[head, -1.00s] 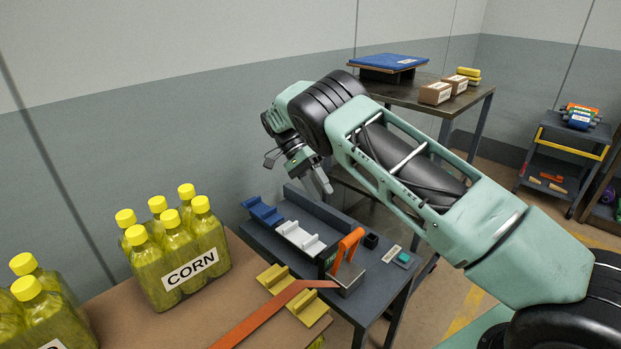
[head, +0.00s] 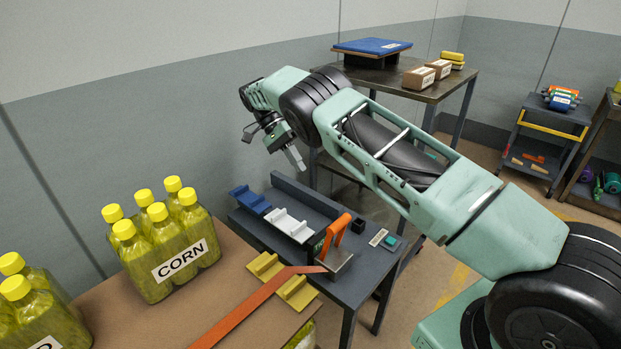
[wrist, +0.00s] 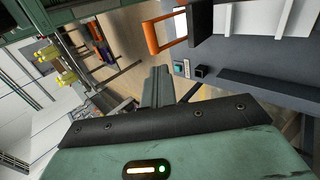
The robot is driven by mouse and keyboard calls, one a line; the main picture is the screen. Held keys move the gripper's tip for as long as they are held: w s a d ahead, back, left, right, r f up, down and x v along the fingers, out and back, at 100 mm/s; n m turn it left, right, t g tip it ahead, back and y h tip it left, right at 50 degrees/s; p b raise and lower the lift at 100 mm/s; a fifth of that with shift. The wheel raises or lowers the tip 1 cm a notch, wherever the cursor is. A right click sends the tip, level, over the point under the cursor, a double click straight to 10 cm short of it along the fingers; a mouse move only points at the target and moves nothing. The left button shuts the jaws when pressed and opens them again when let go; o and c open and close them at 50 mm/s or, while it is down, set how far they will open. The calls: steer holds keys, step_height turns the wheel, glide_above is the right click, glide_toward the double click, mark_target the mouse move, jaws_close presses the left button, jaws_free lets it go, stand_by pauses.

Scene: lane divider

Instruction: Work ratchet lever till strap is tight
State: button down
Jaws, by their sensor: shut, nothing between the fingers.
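The ratchet's orange lever (head: 333,236) stands up, tilted, on a grey metal body (head: 337,259) at the front of the dark side table. An orange strap (head: 240,308) runs from the ratchet to the lower left across the brown surface; I cannot tell how taut it is. The lever also shows at the top of the wrist view (wrist: 152,36). My gripper (head: 299,165) is shut and empty, in the air above and behind the ratchet, apart from the lever. In the wrist view its fingers (wrist: 157,84) are together, with nothing between them.
A small black block (head: 358,225) and a teal button (head: 390,242) sit right of the lever. Corn bottle packs (head: 168,245) stand at left. A shelf table (head: 410,88) stands behind.

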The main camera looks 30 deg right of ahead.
steer(key=s+d+r+t+y+p, duration=0.25)
steer(key=s+t+p, duration=0.35)
steer(key=p, duration=0.6)
steer(key=s+d+f+p, duration=0.1)
steer(key=s+f+p, duration=0.4)
steer(key=f, duration=0.6)
steer(key=shift+s+f, duration=0.15)
steer(key=shift+f, duration=0.05)
steer(key=shift+d+f+h, duration=0.1)
steer(key=shift+d+h, duration=0.1)
steer(key=shift+h, duration=0.05)
